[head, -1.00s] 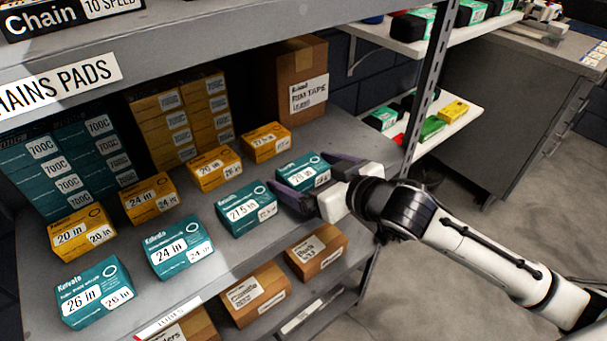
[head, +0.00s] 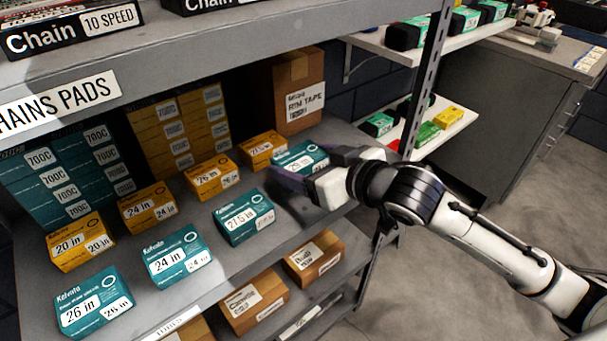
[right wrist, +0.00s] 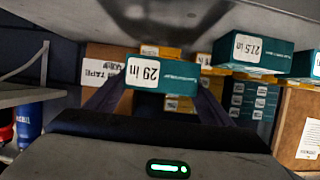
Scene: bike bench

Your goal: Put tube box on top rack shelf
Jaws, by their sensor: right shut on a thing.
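The teal tube box marked 29 (head: 300,157) is between the fingers of my right gripper (head: 315,172), at the right end of the middle shelf. In the right wrist view the same box (right wrist: 160,76) is held between both dark fingers, its label facing the camera. It appears raised slightly off the shelf. The grey top rack shelf (head: 250,40) runs above, its front edge higher than the box. My left gripper is not in view.
Teal boxes (head: 244,216) and yellow boxes (head: 209,175) stand in rows left of the held box. A brown tape carton (head: 290,90) stands behind it. A perforated rack post (head: 424,90) rises to its right. Chain boxes (head: 72,28) sit on the top shelf at left.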

